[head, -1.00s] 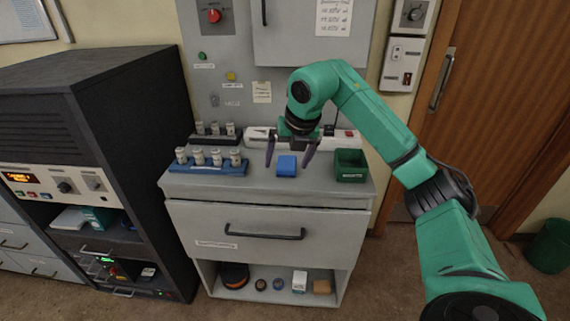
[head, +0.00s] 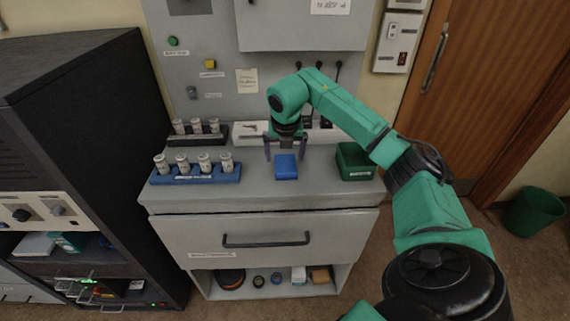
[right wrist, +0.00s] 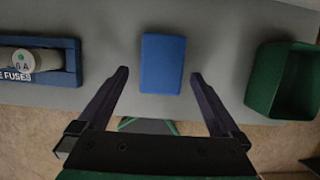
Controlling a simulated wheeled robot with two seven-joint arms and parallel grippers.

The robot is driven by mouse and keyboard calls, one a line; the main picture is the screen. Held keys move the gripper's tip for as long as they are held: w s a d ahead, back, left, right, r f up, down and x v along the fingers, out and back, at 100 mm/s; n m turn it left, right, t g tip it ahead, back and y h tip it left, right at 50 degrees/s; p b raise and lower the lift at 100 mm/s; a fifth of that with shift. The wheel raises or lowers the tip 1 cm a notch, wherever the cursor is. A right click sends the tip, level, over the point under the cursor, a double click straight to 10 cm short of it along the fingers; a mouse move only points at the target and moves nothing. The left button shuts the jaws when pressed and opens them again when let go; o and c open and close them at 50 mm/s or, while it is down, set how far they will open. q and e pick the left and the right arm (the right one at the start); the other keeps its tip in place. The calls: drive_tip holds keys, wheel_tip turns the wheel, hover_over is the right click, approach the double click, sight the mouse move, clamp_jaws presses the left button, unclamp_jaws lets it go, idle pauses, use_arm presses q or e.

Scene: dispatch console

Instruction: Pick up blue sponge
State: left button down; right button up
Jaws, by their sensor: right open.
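The blue sponge (head: 286,167) lies on the grey counter top of the console, between a blue fuse rack and a green bin. It also shows in the right wrist view (right wrist: 162,63), just beyond the fingertips and roughly centred between them. My right gripper (head: 286,156) is open and empty, close behind and above the sponge in the head view, with its fingers pointing down. In the right wrist view its two fingers (right wrist: 160,74) stand apart, one to each side of the sponge's line. My left gripper is in neither view.
The blue rack (head: 195,177) holds several pale fuses left of the sponge. A dark rack (head: 198,137) stands behind it. The green bin (head: 354,162) stands to the right. A drawer (head: 265,237) is shut below the counter. Bare counter surrounds the sponge.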

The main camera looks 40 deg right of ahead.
sight(286, 163)
drive_tip(key=p+x, duration=0.1)
drive_tip(key=x, duration=0.3)
drive_tip(key=shift+s+d, duration=0.15)
drive_tip(key=shift+f, duration=0.2)
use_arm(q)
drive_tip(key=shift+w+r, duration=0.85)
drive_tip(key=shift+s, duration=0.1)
use_arm(e)
drive_tip(key=shift+f, duration=0.2)
drive_tip(key=c, duration=1.2)
